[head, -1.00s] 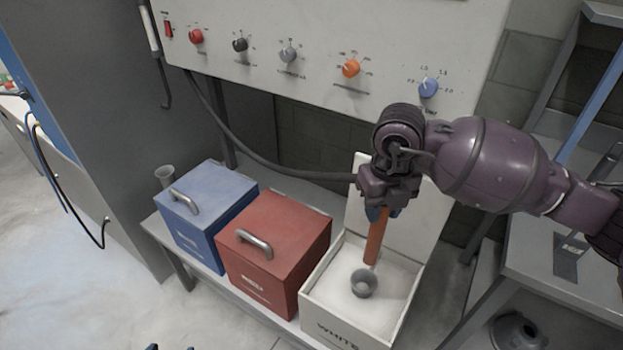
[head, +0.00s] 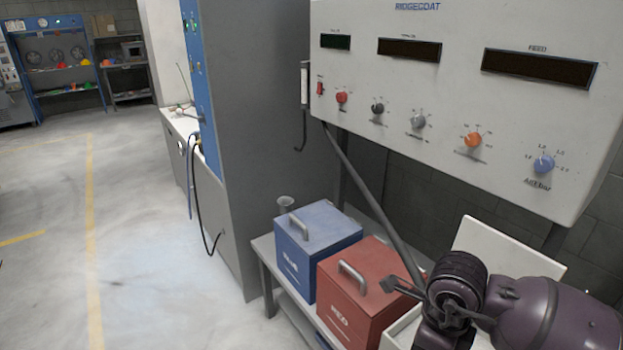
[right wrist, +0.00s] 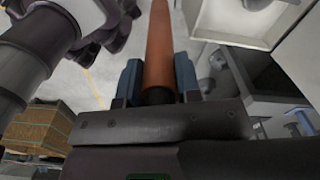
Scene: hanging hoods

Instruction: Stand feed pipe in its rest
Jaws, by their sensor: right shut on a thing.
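My right gripper (right wrist: 159,78) is shut on the orange-brown feed pipe (right wrist: 158,45) in the right wrist view, with a blue finger on either side. The pipe's far end runs out of the top of that picture. In the head view my right wrist is at the bottom right; the fingers and pipe cannot be made out there. A dark hose (head: 380,215) runs down from the panel towards that wrist. A small grey flared cup (head: 286,203) stands behind the blue box; I cannot tell whether it is the rest. My left gripper is not in view.
The blue box (head: 318,262) and red box (head: 362,300) stand side by side on a low bench. An open white box, its lid (head: 500,252) raised, is partly hidden by my arm. The control panel (head: 450,110) hangs above. Open floor (head: 150,220) lies left.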

